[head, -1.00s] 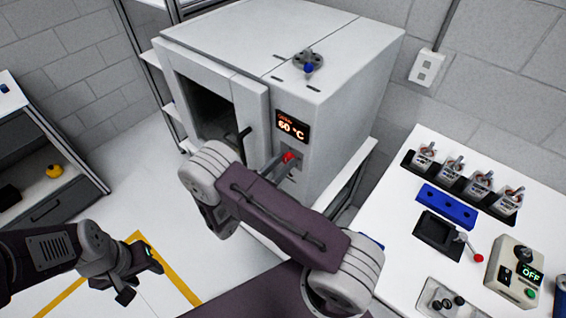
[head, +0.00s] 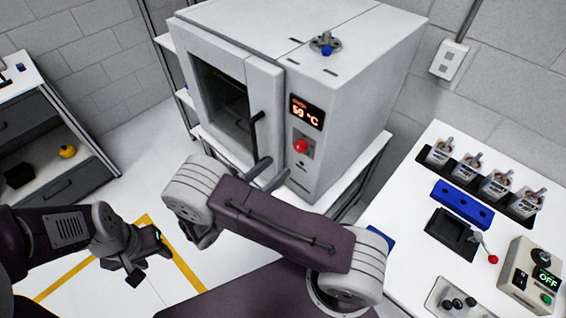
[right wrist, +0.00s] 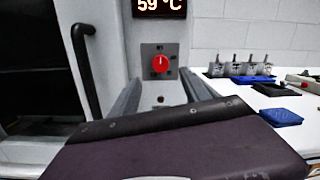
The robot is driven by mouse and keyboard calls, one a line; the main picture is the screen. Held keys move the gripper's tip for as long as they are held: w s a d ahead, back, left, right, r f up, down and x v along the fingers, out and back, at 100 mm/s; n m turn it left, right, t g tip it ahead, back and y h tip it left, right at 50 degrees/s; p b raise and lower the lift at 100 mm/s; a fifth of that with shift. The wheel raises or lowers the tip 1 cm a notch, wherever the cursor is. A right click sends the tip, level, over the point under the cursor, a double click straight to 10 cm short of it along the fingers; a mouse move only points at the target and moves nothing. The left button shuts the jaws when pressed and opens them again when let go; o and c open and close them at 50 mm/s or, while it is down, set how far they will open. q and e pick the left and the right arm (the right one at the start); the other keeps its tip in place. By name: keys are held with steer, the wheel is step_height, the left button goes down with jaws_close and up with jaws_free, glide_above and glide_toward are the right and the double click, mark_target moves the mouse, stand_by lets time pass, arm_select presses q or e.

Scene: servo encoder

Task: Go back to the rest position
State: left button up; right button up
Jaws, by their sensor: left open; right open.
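My right gripper (head: 268,172) is in front of the oven (head: 360,85), below its red knob (head: 301,146). Its two grey fingers are apart with nothing between them; they also show in the right wrist view (right wrist: 160,92), with the red knob (right wrist: 160,64) above and between them in the picture. The fingers look clear of the knob. The oven display reads 59 °C. My left gripper (head: 150,262) is open and empty at the lower left, above the floor.
On the white table (head: 405,235) at the right are several small servos (head: 468,178) in a black rack, a blue block (head: 462,205), a black fixture (head: 452,232) and a control box (head: 530,275) reading OFF. A shelf unit (head: 60,150) stands at the left.

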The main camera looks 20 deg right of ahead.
stand_by(0.5)
steer(key=s+d+f+m+g+y, duration=0.2)
steer(key=s+d+m+g+y, duration=0.3)
steer(key=s+d+m+g, duration=0.3)
steer(key=s+a+m+t+y, duration=0.1)
steer(key=a+m+t+y, duration=0.1)
steer(key=a+m+y, duration=0.5)
steer(key=m+y, duration=0.6)
steer(key=m, duration=0.4)
steer(key=shift+s+a+f, duration=0.2)
steer(key=shift+s+f, duration=0.1)
steer(key=shift+s, duration=0.05)
